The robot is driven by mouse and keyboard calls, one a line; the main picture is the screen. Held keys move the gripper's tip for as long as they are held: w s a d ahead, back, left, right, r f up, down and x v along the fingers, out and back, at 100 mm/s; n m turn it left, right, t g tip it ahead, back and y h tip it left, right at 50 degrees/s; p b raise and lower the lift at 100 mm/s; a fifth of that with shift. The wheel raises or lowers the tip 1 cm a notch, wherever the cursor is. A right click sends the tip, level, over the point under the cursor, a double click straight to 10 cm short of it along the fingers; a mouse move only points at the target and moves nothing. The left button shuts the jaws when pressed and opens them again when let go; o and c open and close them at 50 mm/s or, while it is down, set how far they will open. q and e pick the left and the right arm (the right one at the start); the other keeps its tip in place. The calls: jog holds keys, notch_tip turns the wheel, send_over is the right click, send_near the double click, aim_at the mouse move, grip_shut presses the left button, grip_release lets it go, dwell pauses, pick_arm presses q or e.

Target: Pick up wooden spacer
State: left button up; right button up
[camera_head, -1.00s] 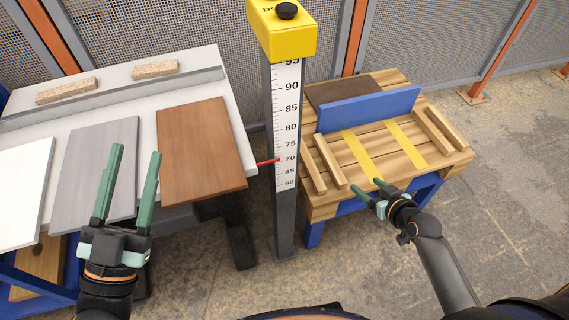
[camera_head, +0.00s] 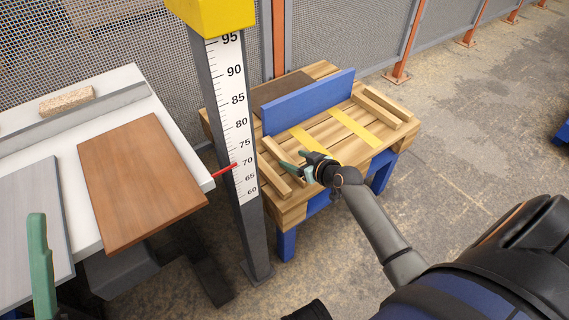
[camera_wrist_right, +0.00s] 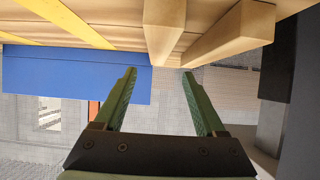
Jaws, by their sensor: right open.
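Wooden spacers lie in two pairs on the slatted wooden pallet-top table. The left pair has an outer spacer (camera_head: 274,179) and an inner spacer (camera_head: 271,147); the right pair (camera_head: 384,104) lies at the far right side. My right gripper (camera_head: 293,161) is open and empty at the left pair, partly covering it. In the right wrist view its fingers (camera_wrist_right: 158,76) are spread, with one spacer (camera_wrist_right: 163,25) ahead of the gap and another spacer (camera_wrist_right: 228,36) to its right. Contact cannot be told. One finger of my left gripper (camera_head: 40,265) shows at the lower left edge.
A blue board (camera_head: 308,101) stands upright on the pallet-top table (camera_head: 292,217). A measuring post (camera_head: 236,120) with a red pointer stands close left of it. The white table (camera_head: 190,158) holds a brown board (camera_head: 140,182) and a grey board (camera_head: 35,225). Floor is clear at right.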

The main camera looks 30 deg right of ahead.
aim_at(286, 158)
jog(key=w+f+b, duration=0.3)
jog(key=shift+w+f, duration=0.2)
jog(key=shift+f, duration=0.1)
jog(key=shift+w+f, duration=0.1)
jog(key=shift+w, duration=0.3)
pick_arm(q)
notch_tip(286, 158, down, 4)
jog(key=shift+w+d+r+n, duration=0.1)
jog(key=shift+d+r+n, duration=0.05)
jog(key=shift+n, duration=0.15)
jog(key=shift+r, duration=0.1)
pick_arm(e)
grip_shut()
